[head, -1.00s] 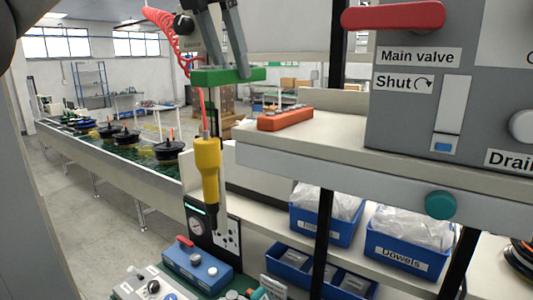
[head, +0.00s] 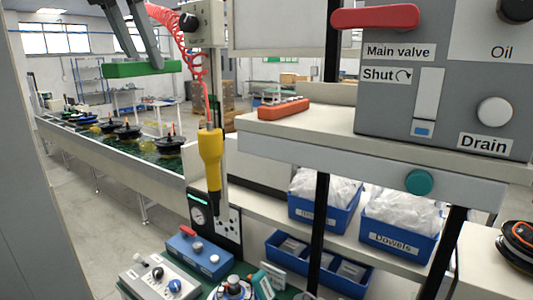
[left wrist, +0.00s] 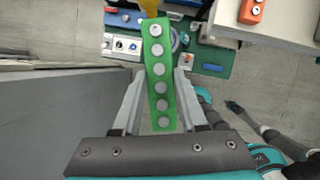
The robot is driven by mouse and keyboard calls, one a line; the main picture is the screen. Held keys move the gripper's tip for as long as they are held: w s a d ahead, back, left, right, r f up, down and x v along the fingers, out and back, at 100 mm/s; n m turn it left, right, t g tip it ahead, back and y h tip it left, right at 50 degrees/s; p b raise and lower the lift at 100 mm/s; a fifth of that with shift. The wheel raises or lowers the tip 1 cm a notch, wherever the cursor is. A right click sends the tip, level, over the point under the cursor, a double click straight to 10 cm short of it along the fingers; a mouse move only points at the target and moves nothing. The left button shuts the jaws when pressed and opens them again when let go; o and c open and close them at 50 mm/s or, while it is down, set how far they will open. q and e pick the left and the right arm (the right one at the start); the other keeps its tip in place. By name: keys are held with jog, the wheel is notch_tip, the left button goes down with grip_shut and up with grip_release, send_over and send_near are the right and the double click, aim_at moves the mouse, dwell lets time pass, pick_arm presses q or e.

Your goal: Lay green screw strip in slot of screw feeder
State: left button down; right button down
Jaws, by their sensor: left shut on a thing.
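The green screw strip (head: 142,69) is a long green bar in the head view, up in the air at the upper left. My left gripper (head: 143,62) is shut on it and holds it from above. In the left wrist view the strip (left wrist: 160,85) shows several round grey screw heads in one row, and it lies between the two fingers of the left gripper (left wrist: 157,88). I cannot make out which thing is the screw feeder or where its slot is. My right gripper is not seen in the head view.
A yellow screwdriver (head: 210,160) hangs from a red coiled cord. A blue box (head: 200,257) and a grey switch box (head: 160,278) stand below. Blue bins (head: 400,232) stand at the right. A conveyor (head: 100,150) runs behind.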

pick_arm(q)
jog(key=a+n, duration=0.1)
jog(key=a, duration=0.4)
jog(key=s+d+f+m+g+h, duration=0.25)
jog(key=d+f+m, duration=0.25)
jog(key=f+m, duration=0.5)
jog(key=s+d+f+m+g+h, duration=0.1)
jog(key=d+f+m+g, duration=0.35)
jog(key=f, duration=0.75)
jog(key=s+d+f+m+g+y, duration=0.1)
jog(key=s+d+f+m+y, duration=0.2)
jog(key=s+f+m, duration=0.6)
jog(key=s+d+f+m+g+y, duration=0.1)
jog(key=s+d+f+m+y, duration=0.2)
jog(key=s+f+m, duration=0.65)
jog(key=w+a+r+h+b, duration=0.1)
jog(key=w+a, duration=0.4)
jog(key=a, duration=0.2)
notch_tip(320, 180, down, 22)
jog(key=b, duration=2.2)
jog(key=shift+s+d+f+b, duration=0.2)
jog(key=shift+d+f+b, duration=0.05)
jog(key=shift+d+b, duration=0.1)
